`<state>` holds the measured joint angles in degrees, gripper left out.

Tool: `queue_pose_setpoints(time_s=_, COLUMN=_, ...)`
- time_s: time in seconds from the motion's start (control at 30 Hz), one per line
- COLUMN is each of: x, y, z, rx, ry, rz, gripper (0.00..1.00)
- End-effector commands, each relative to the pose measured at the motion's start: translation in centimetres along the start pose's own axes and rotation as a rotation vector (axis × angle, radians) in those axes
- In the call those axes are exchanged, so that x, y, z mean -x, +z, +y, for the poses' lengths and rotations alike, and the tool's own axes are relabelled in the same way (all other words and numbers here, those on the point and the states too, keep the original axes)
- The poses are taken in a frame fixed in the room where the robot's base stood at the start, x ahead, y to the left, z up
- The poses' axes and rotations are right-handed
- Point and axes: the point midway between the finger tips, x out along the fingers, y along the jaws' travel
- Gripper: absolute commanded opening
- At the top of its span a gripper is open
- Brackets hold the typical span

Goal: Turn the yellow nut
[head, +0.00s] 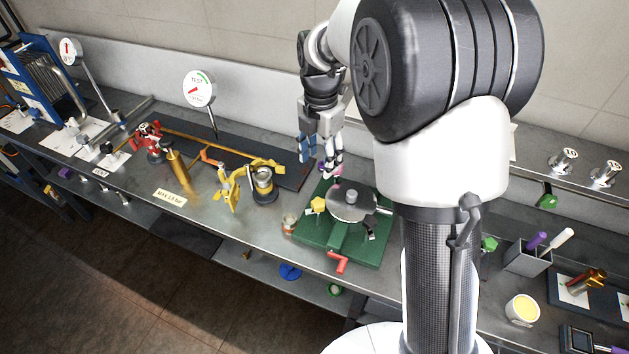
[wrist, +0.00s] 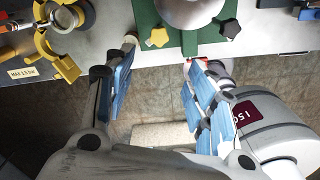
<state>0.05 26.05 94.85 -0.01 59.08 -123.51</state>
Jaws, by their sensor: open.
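The yellow nut (head: 318,205) is a lobed knob at the left side of a round grey lid (head: 352,202) on a green base plate (head: 310,238). In the wrist view the yellow nut (wrist: 158,37) shows at the top, just beyond the fingertips and between their lines. My gripper (head: 320,157) is above the back left of the green base in the head view, apart from the nut. In the wrist view my gripper (wrist: 161,58) has its blue-padded fingers wide apart with nothing between them. A dark lobed knob (wrist: 230,31) sits right of the yellow one.
A red handle (head: 338,262) sticks out at the front of the green base. A small jar (head: 290,222) stands left of it. A yellow clamp stand (head: 231,188) is farther left, with a gauge (head: 199,87) behind. The bench's front edge is close by.

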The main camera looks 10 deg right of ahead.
Motion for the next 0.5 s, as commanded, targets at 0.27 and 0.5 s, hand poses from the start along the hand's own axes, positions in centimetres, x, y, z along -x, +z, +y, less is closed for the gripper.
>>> queue_pose_setpoints(time_s=0.27, x=-5.5, y=-0.1, z=-0.1, rx=-0.001, ry=-0.004, rz=0.003, gripper=0.51)
queue_pose_setpoints(time_s=0.5, x=-10.8, y=-0.1, z=-0.2, rx=-0.002, ry=-0.005, rz=0.003, gripper=0.51)
